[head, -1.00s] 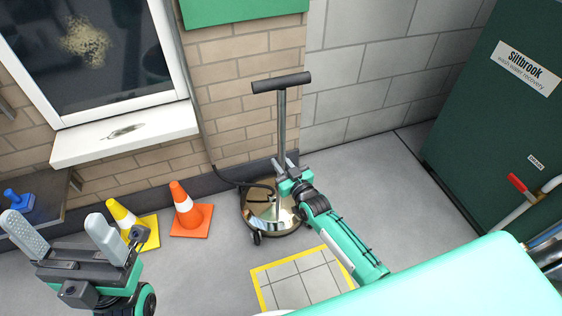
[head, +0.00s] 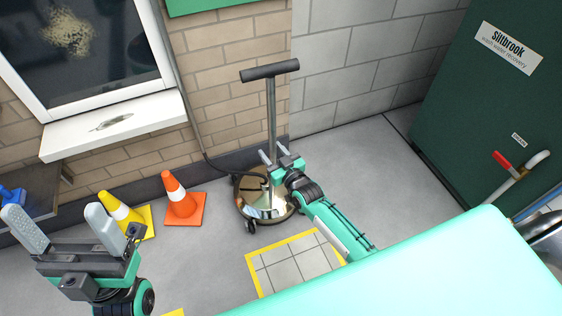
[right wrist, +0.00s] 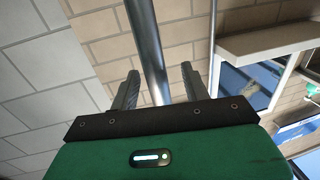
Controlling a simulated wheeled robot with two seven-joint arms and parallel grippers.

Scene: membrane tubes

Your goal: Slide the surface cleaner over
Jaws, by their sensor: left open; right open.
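The surface cleaner (head: 262,208) is a round metallic disc on small wheels, standing on the floor by the wall. Its upright pole (head: 271,110) carries a black T-shaped handle (head: 269,70). My right gripper (head: 273,155) is in front of the pole, low above the disc, and hides part of both. In the right wrist view my open right gripper (right wrist: 158,85) has the metal pole (right wrist: 146,45) between its fingers, seemingly touching neither. My left gripper (head: 60,228) is open and empty at the lower left, away from the cleaner.
A yellow-framed tiled floor square (head: 252,272) lies in front of the cleaner. An orange cone (head: 182,205) and a yellow cone (head: 143,217) stand to its left. A green cabinet (head: 470,130) with a red-handled pipe (head: 503,161) stands at right. A hose runs along the wall.

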